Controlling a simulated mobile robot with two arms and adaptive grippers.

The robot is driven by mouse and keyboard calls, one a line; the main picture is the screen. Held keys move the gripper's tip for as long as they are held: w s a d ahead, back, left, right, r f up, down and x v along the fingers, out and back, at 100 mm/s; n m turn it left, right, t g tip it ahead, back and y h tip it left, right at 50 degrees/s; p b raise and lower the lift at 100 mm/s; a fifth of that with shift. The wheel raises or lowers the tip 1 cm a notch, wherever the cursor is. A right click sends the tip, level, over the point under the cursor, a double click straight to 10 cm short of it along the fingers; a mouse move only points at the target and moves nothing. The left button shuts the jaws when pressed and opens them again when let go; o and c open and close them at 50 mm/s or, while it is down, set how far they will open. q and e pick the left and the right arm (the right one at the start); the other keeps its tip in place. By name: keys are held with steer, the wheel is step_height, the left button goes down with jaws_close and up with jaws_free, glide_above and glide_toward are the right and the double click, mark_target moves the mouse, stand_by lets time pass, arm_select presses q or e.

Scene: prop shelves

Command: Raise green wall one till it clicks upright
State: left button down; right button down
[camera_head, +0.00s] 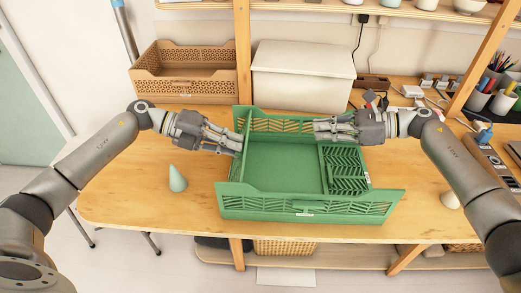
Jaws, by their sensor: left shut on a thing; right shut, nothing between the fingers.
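A green folding crate (310,207) stands on the wooden table. Its slatted back wall (280,124) and its front wall stand up. The left wall (239,162) shows as a narrow strip and looks about upright; whether it is latched cannot be told. The slatted right wall (345,172) lies folded inward over the crate floor (282,168). My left gripper (239,143) is shut on the left wall, near its upper edge. My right gripper (318,128) is shut and empty above the crate's inside, near the back and the folded right wall.
A pale green cone (177,178) stands left of the crate. A brown slotted crate (186,70) and a white lidded box (303,74) stand behind. Pen cups (478,97), cables and a power strip (490,160) crowd the right. The left front tabletop is clear.

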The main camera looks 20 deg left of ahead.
arm_select(q)
steer(key=shift+f, duration=0.15)
arm_select(e)
steer(key=s+a+f, duration=0.2)
steer(key=a, duration=0.1)
steer(key=s+a+f+n+g+h, duration=0.1)
steer(key=s+a+f, duration=0.1)
steer(key=a, duration=0.1)
steer(key=s+a+f+n+g+h, duration=0.1)
steer(key=s+a+f, duration=0.1)
steer(key=a, duration=0.2)
steer(key=shift+s+a+f, duration=0.1)
steer(key=shift+s+f, duration=0.05)
steer(key=shift+s, duration=0.2)
steer(key=a, duration=0.2)
steer(key=a+r, duration=0.1)
steer(key=shift+s, duration=0.4)
steer(key=shift+a+r, duration=0.15)
steer(key=shift+a, duration=0.25)
steer(key=shift+s, duration=0.1)
